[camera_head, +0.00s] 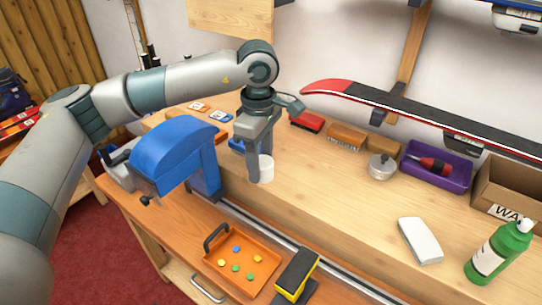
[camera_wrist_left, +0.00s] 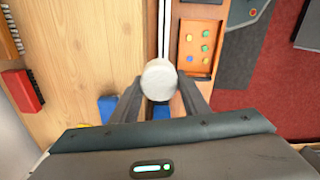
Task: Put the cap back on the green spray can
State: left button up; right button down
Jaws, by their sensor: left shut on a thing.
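The green spray can (camera_head: 499,252) stands at the right end of the bench in the head view, with a white label and a small white nozzle on top. My left gripper (camera_head: 259,168) points down over the bench behind the blue machine. It is shut on a white cap (camera_head: 265,169), a short round cylinder. In the left wrist view the cap (camera_wrist_left: 159,79) sits between the two fingertips of the left gripper (camera_wrist_left: 158,92). The can is far to the right of the gripper and apart from it. My right gripper is not in view.
A blue machine (camera_head: 178,152) stands left of the gripper. An orange tray (camera_head: 225,282) with colored pieces lies in front. A white block (camera_head: 420,241) lies left of the can. A purple bin (camera_head: 437,166) and cardboard box (camera_head: 509,187) stand behind. A ski (camera_head: 421,112) hangs above.

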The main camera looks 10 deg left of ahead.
pick_arm(q)
jog(key=s+a+f+m, duration=0.1)
jog(key=s+a+m, duration=0.4)
jog(key=m, duration=1)
jog(key=shift+s+a+f+m, duration=0.15)
jog(key=shift+s+a+m, duration=0.15)
jog(key=shift+s, duration=1.3)
jog(key=shift+d, duration=0.1)
